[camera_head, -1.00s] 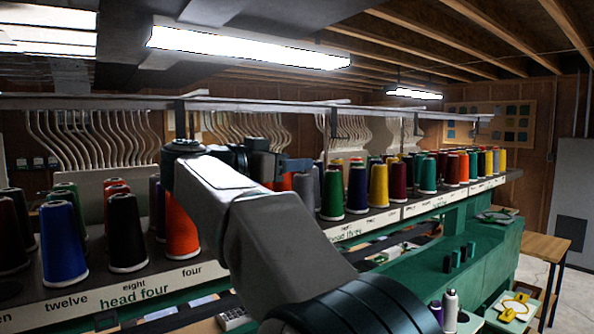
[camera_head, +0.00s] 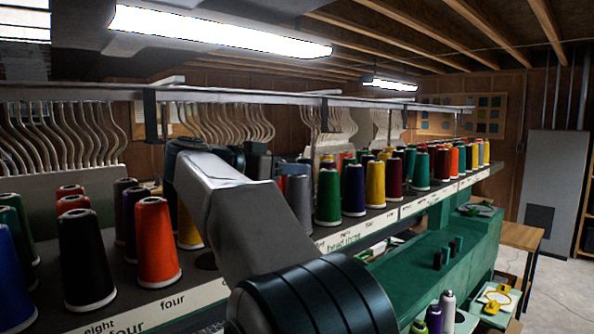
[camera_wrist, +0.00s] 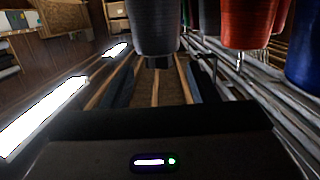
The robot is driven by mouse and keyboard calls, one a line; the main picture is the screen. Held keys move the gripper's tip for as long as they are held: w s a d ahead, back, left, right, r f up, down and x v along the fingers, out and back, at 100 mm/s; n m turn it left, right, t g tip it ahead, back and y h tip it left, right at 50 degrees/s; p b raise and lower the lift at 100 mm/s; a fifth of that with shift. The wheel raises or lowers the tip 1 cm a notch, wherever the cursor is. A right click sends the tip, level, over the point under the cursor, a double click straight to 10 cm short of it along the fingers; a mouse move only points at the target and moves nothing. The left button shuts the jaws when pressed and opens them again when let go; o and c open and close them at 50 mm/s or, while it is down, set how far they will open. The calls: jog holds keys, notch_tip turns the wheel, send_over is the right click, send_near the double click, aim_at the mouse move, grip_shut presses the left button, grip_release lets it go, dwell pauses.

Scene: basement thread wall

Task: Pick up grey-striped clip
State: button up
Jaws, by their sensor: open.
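I cannot make out a grey-striped clip in either view. In the head view my gripper (camera_head: 258,160) is at the far end of my raised arm, beside the thread rack and partly hidden by my arm. In the wrist view my open gripper (camera_wrist: 159,75) shows two dark fingers, with nothing visible between them. A grey thread cone (camera_wrist: 156,28) appears upside down just beyond the fingers; I cannot tell whether they touch it.
A long rack shelf (camera_head: 215,292) carries many thread cones, including an orange one (camera_head: 155,240) and a black one (camera_head: 85,262). A metal rail runs above. A green bench (camera_head: 415,275) and a wooden table (camera_head: 522,236) stand right. Open floor (camera_head: 563,300) lies at far right.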

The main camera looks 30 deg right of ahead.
jog(key=p+x, duration=0.1)
jog(key=x, duration=0.4)
jog(key=shift+d, duration=0.25)
jog(key=c, duration=1)
